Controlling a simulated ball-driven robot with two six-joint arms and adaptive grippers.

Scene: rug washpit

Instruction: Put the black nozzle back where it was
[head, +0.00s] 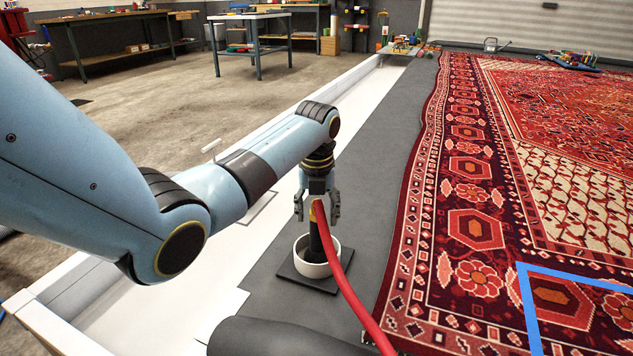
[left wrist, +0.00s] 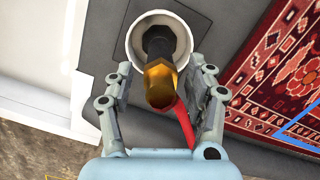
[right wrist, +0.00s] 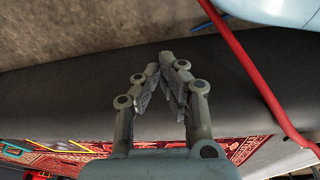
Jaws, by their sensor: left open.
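The black nozzle (head: 315,242) stands roughly upright in a white round cup (head: 303,262) on a dark square plate. A red hose (head: 345,285) runs from it toward the front. In the left wrist view the nozzle (left wrist: 158,42) has a brass end (left wrist: 160,80) toward the camera, and its other end is inside the cup (left wrist: 133,42). My left gripper (head: 318,212) is open, pointing down, with a finger on either side of the nozzle's upper part. In the left wrist view gaps show between the fingers and the nozzle. My right gripper (right wrist: 174,62) is shut and empty, its fingertips together.
A patterned red rug (head: 470,200) lies to the right, with blue tape (head: 575,272) on it. A white low curb (head: 330,95) runs along the left of the grey strip (head: 385,140). A dark grey rounded shape (head: 280,338) lies at the front. Workbenches stand far back.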

